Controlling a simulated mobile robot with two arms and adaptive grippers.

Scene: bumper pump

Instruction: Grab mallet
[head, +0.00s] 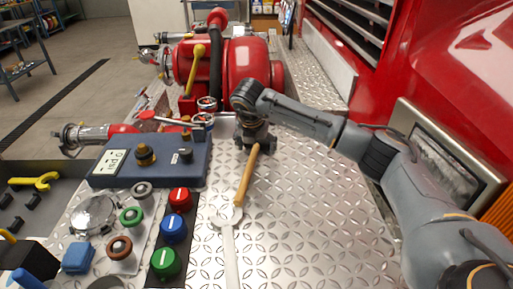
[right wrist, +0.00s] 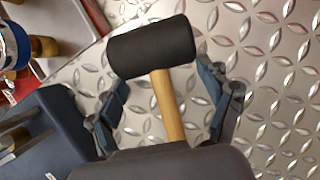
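The mallet has a wooden handle (head: 246,178) that lies along the diamond-plate deck in the head view, pointing toward the near side. Its head is hard to make out there behind my right gripper (head: 253,132). In the right wrist view the black mallet head (right wrist: 152,47) lies just beyond the fingertips. My right gripper (right wrist: 163,92) is open, with one finger on each side of the wooden handle and visible gaps between. My left gripper is not in view.
A blue control box (head: 150,163) stands left of the mallet. Red, blue and green buttons (head: 174,228) and a pale wrench-like tool (head: 228,235) lie nearer. A red pump (head: 247,62) stands behind. The deck right of the handle is clear.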

